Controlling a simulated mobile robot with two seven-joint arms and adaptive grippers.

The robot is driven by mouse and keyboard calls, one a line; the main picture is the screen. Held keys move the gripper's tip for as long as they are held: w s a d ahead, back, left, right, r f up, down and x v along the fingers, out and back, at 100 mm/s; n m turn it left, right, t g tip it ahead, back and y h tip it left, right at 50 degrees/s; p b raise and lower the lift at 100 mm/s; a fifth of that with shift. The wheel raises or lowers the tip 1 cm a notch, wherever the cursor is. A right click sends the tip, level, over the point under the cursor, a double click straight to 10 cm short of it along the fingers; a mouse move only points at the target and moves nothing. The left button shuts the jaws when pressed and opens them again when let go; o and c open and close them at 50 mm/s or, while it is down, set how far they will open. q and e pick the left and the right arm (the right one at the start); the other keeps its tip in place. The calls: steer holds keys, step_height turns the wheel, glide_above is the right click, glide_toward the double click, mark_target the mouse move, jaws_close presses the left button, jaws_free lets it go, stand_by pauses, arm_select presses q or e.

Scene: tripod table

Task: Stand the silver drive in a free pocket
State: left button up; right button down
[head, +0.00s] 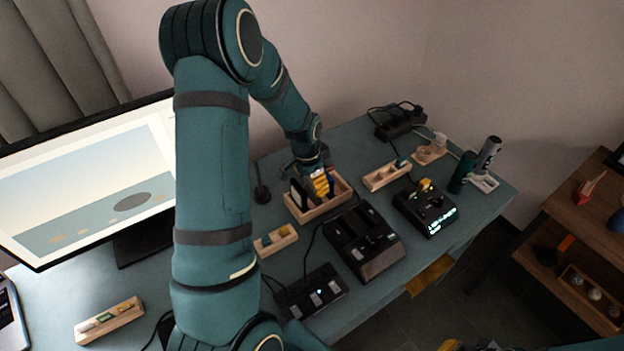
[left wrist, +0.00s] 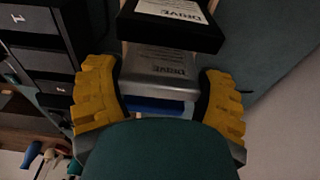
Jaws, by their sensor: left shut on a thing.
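My left gripper (left wrist: 162,100) is shut on the silver drive (left wrist: 160,68), with one yellow finger on each side of it. In the head view this gripper (head: 320,184) points down at the wooden rack (head: 330,206), and the silver drive is mostly hidden there. A black drive (head: 298,194) stands in the rack's left end; it also shows in the left wrist view (left wrist: 178,28), close in front of the silver one. A blue item (head: 331,177) is on the other side. I cannot tell whether the silver drive's lower edge is inside a pocket. My right gripper (head: 468,346) is partly cut off at the bottom edge.
A black two-slot dock (head: 372,258) stands close to the rack, with a smaller black box (head: 312,292) nearer. Small wooden holders (head: 276,240) (head: 387,174) flank the rack. A lit charger (head: 425,207) is further right. The monitor (head: 95,180) fills the left.

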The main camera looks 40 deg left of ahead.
arm_select(q)
steer(key=shift+f+b, duration=0.3)
steer(key=shift+f, duration=0.15)
steer(key=o, duration=1.2)
steer(key=shift+r, duration=0.1)
steer(key=r, duration=0.4)
steer(key=s+r, duration=0.1)
steer(key=r, duration=0.7)
steer(key=shift+s+a, duration=0.2)
steer(key=shift+s, duration=0.05)
